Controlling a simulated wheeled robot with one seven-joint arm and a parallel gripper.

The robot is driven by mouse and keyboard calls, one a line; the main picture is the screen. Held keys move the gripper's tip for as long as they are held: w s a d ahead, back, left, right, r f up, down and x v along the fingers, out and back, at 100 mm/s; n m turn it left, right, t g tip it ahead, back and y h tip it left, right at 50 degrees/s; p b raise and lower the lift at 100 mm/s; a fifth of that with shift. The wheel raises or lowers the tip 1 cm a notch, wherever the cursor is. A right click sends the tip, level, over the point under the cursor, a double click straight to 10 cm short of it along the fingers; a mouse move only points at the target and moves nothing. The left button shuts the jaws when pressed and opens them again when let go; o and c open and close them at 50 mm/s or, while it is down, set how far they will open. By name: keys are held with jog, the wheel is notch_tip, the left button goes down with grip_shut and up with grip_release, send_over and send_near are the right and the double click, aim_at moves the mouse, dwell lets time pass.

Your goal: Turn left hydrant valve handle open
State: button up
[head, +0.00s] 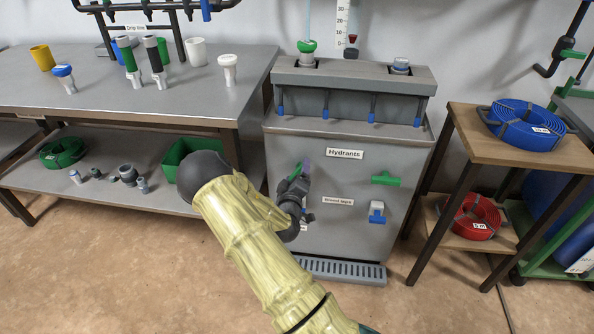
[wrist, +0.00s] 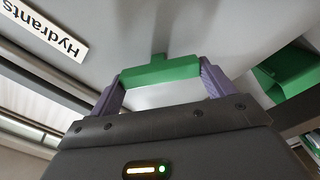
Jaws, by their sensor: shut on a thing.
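The left hydrant valve handle is a green bar (wrist: 160,72) on the grey Hydrants cabinet (head: 355,240). In the wrist view it lies between the two purple fingers of my gripper (wrist: 162,82), which are shut on its ends. In the head view my gripper (head: 304,168) is at the cabinet's left front, and only a green sliver of the left handle (head: 295,172) shows beside it. My arm hides what is below this handle. The right hydrant handle (head: 386,179) is green and lies horizontal, above a blue and white outlet (head: 377,212).
A steel workbench (head: 120,85) with cups and fittings stands to the left; a green bin (head: 180,155) is on its lower shelf. A wooden stand (head: 470,150) with blue and red hose coils is to the right. A drain grate (head: 340,271) lies at the cabinet's foot.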

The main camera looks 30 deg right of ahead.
jog(key=n+p, duration=0.1)
jog(key=n, duration=0.2)
jog(key=shift+a+f+n+p, duration=0.1)
jog(key=shift+n+p, duration=0.2)
jog(key=shift+n, duration=0.1)
jog(key=shift+f+n+p, duration=0.15)
jog(key=shift+n+p, duration=0.4)
jog(key=shift+n, duration=1.25)
jog(key=o, duration=0.9)
jog(key=p+v, duration=0.3)
jog(key=v, duration=1.4)
